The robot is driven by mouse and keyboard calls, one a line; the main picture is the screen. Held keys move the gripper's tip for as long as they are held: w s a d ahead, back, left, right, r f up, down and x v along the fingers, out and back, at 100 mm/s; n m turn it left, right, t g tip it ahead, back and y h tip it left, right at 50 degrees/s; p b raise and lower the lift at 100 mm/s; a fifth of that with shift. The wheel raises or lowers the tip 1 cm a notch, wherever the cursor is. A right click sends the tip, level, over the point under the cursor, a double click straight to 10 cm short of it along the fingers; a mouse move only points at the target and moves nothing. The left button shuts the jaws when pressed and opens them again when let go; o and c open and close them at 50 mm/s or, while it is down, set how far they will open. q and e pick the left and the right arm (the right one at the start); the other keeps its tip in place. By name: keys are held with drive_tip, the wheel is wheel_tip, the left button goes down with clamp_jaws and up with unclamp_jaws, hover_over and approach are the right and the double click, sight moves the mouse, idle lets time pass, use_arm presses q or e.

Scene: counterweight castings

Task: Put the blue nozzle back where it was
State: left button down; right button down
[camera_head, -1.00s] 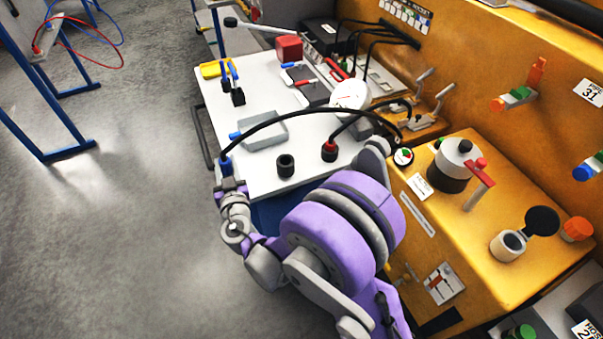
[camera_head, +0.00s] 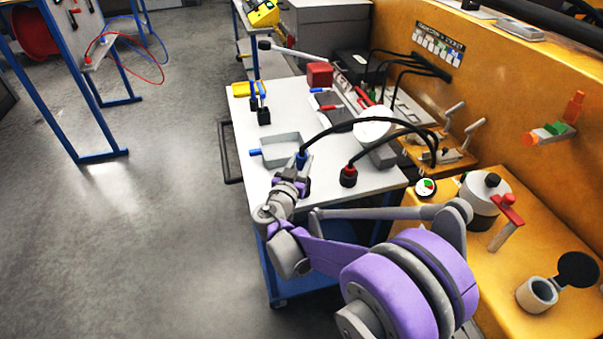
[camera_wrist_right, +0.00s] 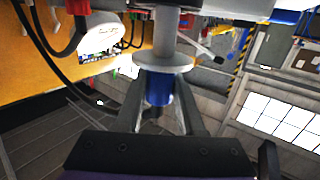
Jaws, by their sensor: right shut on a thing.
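The blue nozzle (camera_head: 301,160) is in my right gripper (camera_head: 297,178), above the white table in the head view. A black hose (camera_head: 372,120) arcs from it to the right. In the right wrist view the blue nozzle (camera_wrist_right: 158,90) sits between the two fingers of my right gripper (camera_wrist_right: 160,100), which are shut on it. A grey disc and stem show next to its blue part there. No black holder shows beside the red nozzle (camera_head: 348,176); my gripper and wrist cover that part of the table. My left gripper is not in view.
The white table (camera_head: 262,180) carries a grey tray (camera_head: 272,159) just behind my gripper, and a red cube (camera_head: 319,74) farther back. A yellow machine (camera_head: 455,195) with a lidded pot (camera_head: 485,195) stands at the right. Open floor (camera_head: 180,240) lies to the left.

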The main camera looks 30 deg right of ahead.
drive_tip(key=shift+f, duration=1.8)
drive_tip(key=shift+f+b, duration=0.1)
drive_tip(key=shift+b, duration=0.2)
drive_tip(key=shift+f, duration=0.3)
drive_tip(key=c, duration=0.5)
unclamp_jaws()
drive_tip(key=shift+r, duration=0.1)
